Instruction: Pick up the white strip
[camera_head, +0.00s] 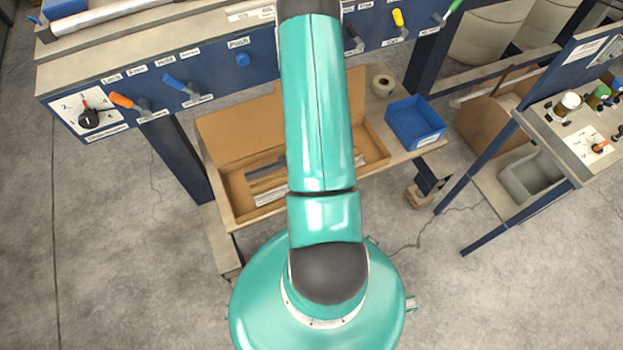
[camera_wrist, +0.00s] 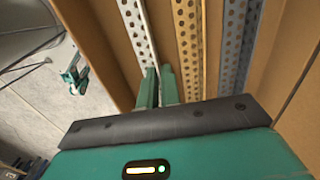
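In the wrist view, my gripper (camera_wrist: 158,70) points down into a cardboard box (camera_wrist: 205,70), its two fingers close together with a narrow gap. A thin white strip (camera_wrist: 147,30) runs lengthwise to the gap between the fingertips. I cannot tell whether the fingers touch it. A pale perforated strip (camera_wrist: 134,28) lies just left of it. A gold perforated strip (camera_wrist: 188,40) and a grey perforated strip (camera_wrist: 233,45) lie to the right in separate lanes. In the head view the gripper is hidden behind my arm; the open box (camera_head: 232,185) sits on a low shelf.
A blue panel with levers and knobs (camera_head: 242,60) overhangs the shelf. A side stand (camera_head: 550,130) holds bottles at right. Concrete floor (camera_head: 120,240) is clear at left.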

